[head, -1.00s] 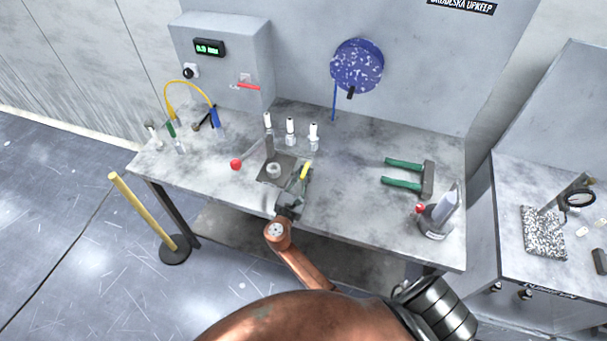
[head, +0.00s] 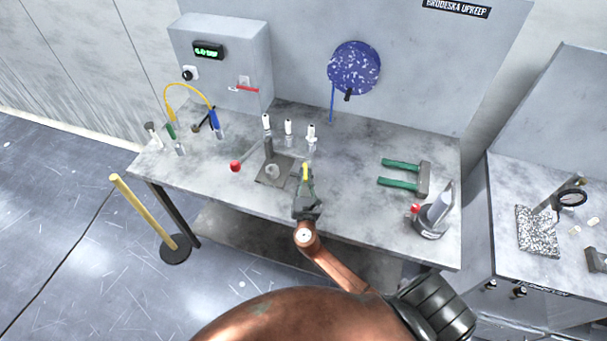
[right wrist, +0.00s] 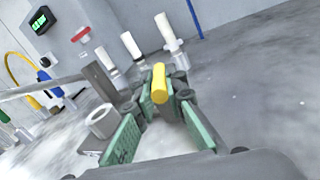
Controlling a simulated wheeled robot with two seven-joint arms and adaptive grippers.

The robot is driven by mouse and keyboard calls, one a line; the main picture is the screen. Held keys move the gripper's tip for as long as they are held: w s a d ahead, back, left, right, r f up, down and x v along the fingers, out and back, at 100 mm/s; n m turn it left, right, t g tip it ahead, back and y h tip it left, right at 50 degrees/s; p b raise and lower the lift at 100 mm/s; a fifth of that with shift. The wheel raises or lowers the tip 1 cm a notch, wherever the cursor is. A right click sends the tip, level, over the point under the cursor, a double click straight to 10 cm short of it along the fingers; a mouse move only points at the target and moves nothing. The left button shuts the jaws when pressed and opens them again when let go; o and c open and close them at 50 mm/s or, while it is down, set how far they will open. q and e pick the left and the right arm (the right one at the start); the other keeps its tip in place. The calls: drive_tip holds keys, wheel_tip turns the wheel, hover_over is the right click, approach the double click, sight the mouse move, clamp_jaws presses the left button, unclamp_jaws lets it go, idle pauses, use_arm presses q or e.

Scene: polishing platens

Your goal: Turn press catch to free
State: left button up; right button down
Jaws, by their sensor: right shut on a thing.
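The press stands mid-table, with a grey base plate (head: 264,180), an upright post (head: 268,148) and a lever ending in a red ball (head: 235,166). A pale ring-shaped part (head: 272,171) sits on the plate; it also shows in the right wrist view (right wrist: 102,121). The yellow catch handle (head: 305,170) is at the plate's right side. My right gripper (head: 306,180) is shut on the yellow handle, which shows between the green fingers in the right wrist view (right wrist: 159,84). The catch's pivot is hidden. My left gripper is not in view.
Three white-topped bottles (head: 288,130) stand just behind the press. A grey box (head: 225,75) with a red handle is at the back left. Green-handled pliers-like tool (head: 402,175) and a red-tipped dispenser (head: 433,215) are at right. Table between them and the press is clear.

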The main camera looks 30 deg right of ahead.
drive_tip(key=shift+s+d+n+t+y+b, duration=0.1)
drive_tip(key=shift+d+n+t+y+b, duration=0.25)
drive_tip(key=shift+n+y, duration=0.3)
drive_tip(key=shift+s+n+t+y+b, duration=0.1)
drive_tip(key=shift+n+t+y, duration=0.35)
drive_tip(key=shift+y, duration=0.4)
drive_tip(key=c, duration=2)
unclamp_jaws()
drive_tip(key=shift+o, duration=0.2)
drive_tip(key=v, duration=1.2)
drive_tip(key=shift+d+r, duration=0.1)
drive_tip(key=shift+c, duration=0.3)
